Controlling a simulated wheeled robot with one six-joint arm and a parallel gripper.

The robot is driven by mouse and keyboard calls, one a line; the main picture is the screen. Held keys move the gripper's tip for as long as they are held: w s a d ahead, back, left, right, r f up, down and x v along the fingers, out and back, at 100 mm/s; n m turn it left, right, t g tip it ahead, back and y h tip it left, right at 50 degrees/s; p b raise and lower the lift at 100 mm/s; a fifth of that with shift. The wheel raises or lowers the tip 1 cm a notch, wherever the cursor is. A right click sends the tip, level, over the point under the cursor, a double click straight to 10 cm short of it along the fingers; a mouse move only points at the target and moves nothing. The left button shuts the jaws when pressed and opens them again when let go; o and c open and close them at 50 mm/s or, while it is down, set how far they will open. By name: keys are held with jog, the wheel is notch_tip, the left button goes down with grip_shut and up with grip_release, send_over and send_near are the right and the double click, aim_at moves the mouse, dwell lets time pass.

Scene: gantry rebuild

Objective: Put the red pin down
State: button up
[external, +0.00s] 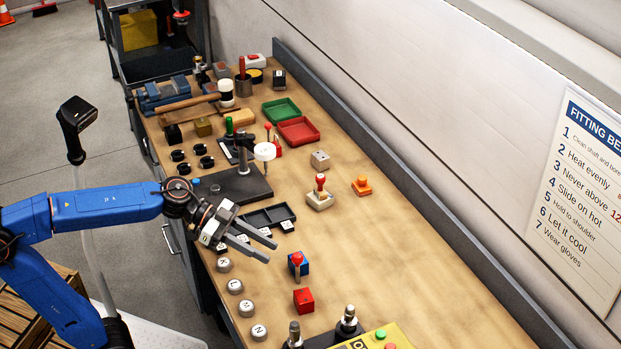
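My gripper (272,251) is at the centre-left of the external view, above the near side of the wooden bench. Its two grey fingers are apart, and I see nothing between them. A red pin (297,258) stands upright in a blue block (304,269), just right of and apart from the fingertips. Another red-topped pin (320,179) stands on a beige block (319,201) further back. A red block (304,301) with a dark spot on top sits in front of the blue block. I cannot tell which pin the task means.
An orange block (362,187) and a grey block (320,160) stand further back. A black tray (262,217) and a dark stand (232,187) lie behind my gripper. Round lettered pieces (235,286) line the near edge. The bench's right part (420,270) is clear.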

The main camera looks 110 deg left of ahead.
aim_at(298, 266)
jog(key=shift+x, duration=5.1)
jog(key=shift+a, duration=0.15)
grip_shut()
